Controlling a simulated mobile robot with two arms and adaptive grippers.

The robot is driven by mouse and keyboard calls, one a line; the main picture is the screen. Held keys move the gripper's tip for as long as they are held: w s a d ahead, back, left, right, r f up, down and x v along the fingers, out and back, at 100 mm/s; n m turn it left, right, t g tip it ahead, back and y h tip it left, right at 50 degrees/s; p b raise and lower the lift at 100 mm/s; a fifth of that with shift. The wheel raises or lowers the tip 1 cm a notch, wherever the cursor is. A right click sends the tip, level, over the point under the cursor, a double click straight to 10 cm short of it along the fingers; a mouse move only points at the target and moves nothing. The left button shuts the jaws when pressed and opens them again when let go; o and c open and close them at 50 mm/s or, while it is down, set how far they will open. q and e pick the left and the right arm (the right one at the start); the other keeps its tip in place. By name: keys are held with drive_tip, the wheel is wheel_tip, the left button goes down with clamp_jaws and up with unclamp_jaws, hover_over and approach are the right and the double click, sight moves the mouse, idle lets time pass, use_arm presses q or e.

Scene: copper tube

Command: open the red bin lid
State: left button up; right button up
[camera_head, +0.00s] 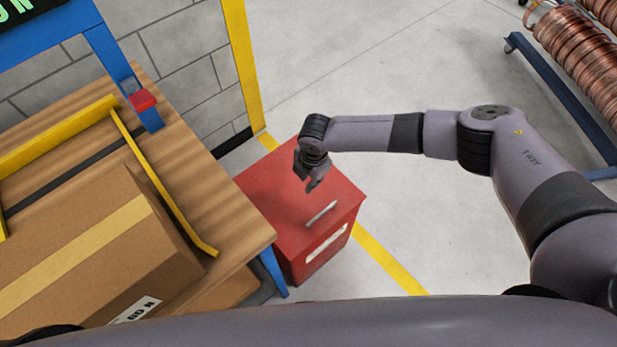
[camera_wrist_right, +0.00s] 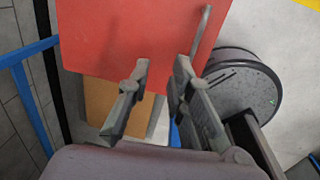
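The red bin (camera_head: 278,215) stands on the floor beside the workbench, its flat red lid (camera_wrist_right: 130,35) down. A thin grey bar handle (camera_head: 322,213) lies along the lid near its front edge. It also shows in the right wrist view (camera_wrist_right: 201,30), close to the right-hand finger. My right gripper (camera_head: 311,186) is above the lid, just behind the handle in the head view. In the wrist view its two fingers (camera_wrist_right: 161,66) are apart with nothing between them; whether one touches the handle is unclear. My left gripper is not in view.
A wooden workbench (camera_head: 235,232) with a blue frame carries a cardboard box (camera_head: 90,250) and yellow rails, close to the bin's left. A block wall (camera_head: 185,60) and a yellow post (camera_head: 240,60) stand behind. Copper coils (camera_head: 575,50) sit on a blue rack at right. Open floor lies between.

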drive_tip(key=shift+o, duration=0.7)
wheel_tip(320, 180, up, 12)
drive_tip(key=s, duration=0.1)
drive_tip(key=shift+d, duration=0.45)
drive_tip(key=shift+c, duration=0.2)
